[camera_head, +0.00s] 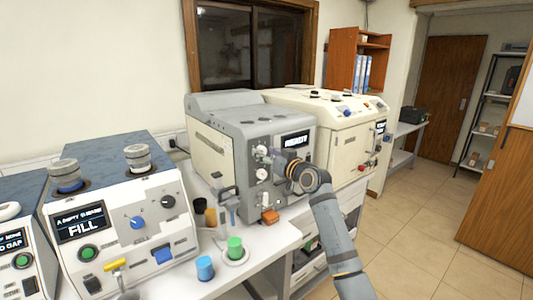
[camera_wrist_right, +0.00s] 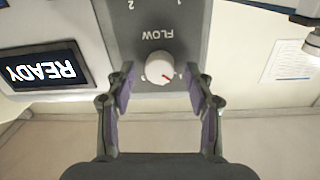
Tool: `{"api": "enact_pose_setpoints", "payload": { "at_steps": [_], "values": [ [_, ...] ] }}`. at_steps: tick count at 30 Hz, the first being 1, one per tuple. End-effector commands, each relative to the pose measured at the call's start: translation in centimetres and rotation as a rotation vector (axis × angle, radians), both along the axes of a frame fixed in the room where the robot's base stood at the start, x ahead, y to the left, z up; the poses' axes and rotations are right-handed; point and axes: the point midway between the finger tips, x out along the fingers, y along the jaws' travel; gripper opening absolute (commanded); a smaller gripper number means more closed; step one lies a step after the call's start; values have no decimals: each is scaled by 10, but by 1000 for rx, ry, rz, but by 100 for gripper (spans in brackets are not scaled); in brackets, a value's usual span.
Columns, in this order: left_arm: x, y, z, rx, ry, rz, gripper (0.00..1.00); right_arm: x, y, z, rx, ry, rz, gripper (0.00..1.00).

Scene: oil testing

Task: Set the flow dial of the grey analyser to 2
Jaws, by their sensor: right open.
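The grey analyser (camera_head: 222,120) stands on the bench in the head view, its screen (camera_head: 295,139) facing right. In the right wrist view its screen (camera_wrist_right: 43,70) reads READY upside down. My right gripper (camera_wrist_right: 160,82) is open, one finger on each side of the dial, with gaps visible. In the head view this gripper (camera_head: 277,160) is at the analyser's front. My left gripper is not visible.
A white FILL machine (camera_head: 125,222) stands at the left. A cream machine (camera_head: 335,105) stands behind the analyser. A blue cup (camera_head: 205,268), a green cup (camera_head: 235,247) and an orange block (camera_head: 269,216) are on the bench before the analyser. The floor at the right is clear.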

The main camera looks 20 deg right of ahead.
Motion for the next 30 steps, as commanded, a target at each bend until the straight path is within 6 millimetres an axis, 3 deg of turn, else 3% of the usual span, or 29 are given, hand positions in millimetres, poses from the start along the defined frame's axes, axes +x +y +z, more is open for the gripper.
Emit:
{"api": "enact_pose_setpoints", "payload": {
  "at_steps": [2,14,23,30],
  "values": [
    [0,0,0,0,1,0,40,0,0,0,0,0,0,53],
    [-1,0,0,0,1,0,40,0,0,0,0,1,0,0],
    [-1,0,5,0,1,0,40,0,-1,1,37,15,-1,0],
    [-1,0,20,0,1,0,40,0,-1,3,173,66,-1,0]
  ]
}}
